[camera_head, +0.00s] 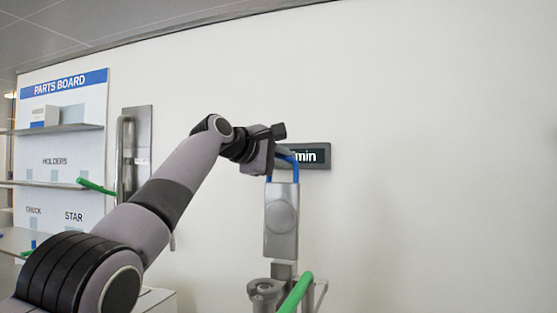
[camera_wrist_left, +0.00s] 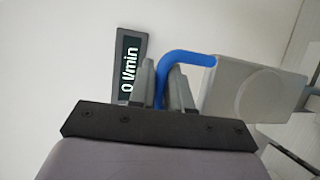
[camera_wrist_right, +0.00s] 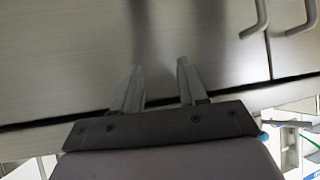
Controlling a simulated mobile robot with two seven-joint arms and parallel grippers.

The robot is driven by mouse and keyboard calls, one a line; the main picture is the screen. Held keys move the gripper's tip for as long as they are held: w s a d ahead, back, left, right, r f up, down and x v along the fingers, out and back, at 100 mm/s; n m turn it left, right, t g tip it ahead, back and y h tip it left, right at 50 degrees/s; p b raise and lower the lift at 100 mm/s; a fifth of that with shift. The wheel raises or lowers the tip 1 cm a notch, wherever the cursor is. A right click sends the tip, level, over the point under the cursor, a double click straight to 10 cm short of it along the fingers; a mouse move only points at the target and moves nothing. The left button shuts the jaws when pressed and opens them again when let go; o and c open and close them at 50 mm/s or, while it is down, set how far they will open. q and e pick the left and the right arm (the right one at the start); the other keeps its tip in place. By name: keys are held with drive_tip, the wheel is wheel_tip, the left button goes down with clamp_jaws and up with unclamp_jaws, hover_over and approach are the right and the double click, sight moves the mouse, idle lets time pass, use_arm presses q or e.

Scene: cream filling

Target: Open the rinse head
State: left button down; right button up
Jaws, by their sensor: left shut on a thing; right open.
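The rinse head is a grey metal body (camera_head: 281,222) standing upright on a stand, with a blue lever (camera_head: 293,163) at its top. In the left wrist view, the grey body (camera_wrist_left: 255,88) lies to the right and the bent blue lever (camera_wrist_left: 190,56) runs from it. My left gripper (camera_wrist_left: 161,80) is shut on the blue lever, with its fingers on either side. A dark display (camera_wrist_left: 129,62) reads "0 l/min" in that view. My right gripper (camera_wrist_right: 157,75) is open and empty, in front of a brushed metal front.
The head view shows a parts board (camera_head: 65,140) with shelves at the left and a metal handle (camera_head: 126,155) on the wall. A green bar (camera_head: 296,292) stands by the stand's base. Metal cabinet handles (camera_wrist_right: 260,18) show in the right wrist view.

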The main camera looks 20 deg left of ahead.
use_arm(q)
drive_tip(key=shift+d, duration=0.1)
idle(0.3)
drive_tip(key=c, duration=1.1)
unclamp_jaws()
drive_tip(key=shift+d, duration=0.15)
drive_tip(key=shift+c, duration=0.2)
drive_tip(key=shift+a, duration=0.2)
drive_tip(key=shift+s+b, duration=0.15)
drive_tip(key=shift+b, duration=0.3)
drive_tip(key=b+v, duration=0.5)
drive_tip(key=v, duration=0.1)
drive_tip(key=shift+s+a+r+b, duration=0.15)
drive_tip(key=shift+s+b, duration=0.15)
